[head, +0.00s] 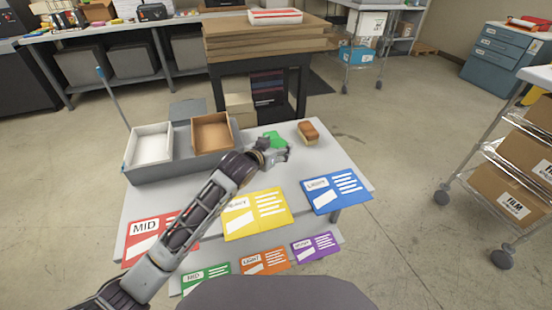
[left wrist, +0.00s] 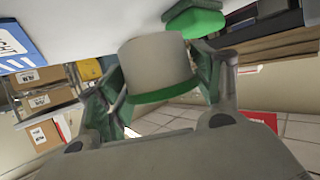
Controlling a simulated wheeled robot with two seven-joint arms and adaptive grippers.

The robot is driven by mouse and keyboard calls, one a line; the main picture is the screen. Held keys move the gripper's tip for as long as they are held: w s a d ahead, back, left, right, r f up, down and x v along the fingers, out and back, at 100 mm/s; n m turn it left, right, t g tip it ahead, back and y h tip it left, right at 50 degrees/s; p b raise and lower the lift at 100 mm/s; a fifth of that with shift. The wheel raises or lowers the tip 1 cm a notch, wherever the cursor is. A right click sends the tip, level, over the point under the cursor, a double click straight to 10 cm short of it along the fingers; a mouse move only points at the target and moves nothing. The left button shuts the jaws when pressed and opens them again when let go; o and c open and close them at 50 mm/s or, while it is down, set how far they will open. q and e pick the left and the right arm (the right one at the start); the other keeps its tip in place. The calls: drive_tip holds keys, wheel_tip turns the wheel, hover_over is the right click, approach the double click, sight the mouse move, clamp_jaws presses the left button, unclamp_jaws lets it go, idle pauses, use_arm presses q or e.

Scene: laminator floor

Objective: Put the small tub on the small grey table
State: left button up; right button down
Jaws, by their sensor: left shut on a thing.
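My left gripper (head: 275,156) reaches over the right-hand part of the light grey table (head: 335,160). In the left wrist view it is shut on a small grey tub (left wrist: 155,62) with a green rim, which sits between the two fingers. In the head view the fingers mostly hide the tub. I cannot tell whether the tub touches the tabletop. A green object (head: 272,138) lies just beyond the gripper and also shows in the left wrist view (left wrist: 195,22). My right gripper is not in view.
A brown and yellow block (head: 308,133) lies right of the gripper. A grey tray (head: 160,173) with a white bin (head: 150,146) and a brown bin (head: 212,133) stands left. Red (head: 143,240), yellow (head: 240,215) and blue (head: 335,192) cards line the front. A cart (head: 500,170) stands right.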

use_arm(q)
wheel_tip(320, 180, down, 4)
drive_tip(key=shift+r+b, duration=0.1)
drive_tip(key=shift+b, duration=0.2)
drive_tip(key=shift+f, duration=0.55)
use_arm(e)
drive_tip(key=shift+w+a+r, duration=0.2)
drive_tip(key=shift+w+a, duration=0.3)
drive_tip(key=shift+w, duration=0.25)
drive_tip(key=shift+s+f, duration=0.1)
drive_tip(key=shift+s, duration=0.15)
use_arm(q)
drive_tip(key=o, duration=1)
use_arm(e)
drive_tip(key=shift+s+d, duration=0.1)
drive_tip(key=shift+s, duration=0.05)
use_arm(q)
drive_tip(key=shift+o, duration=0.2)
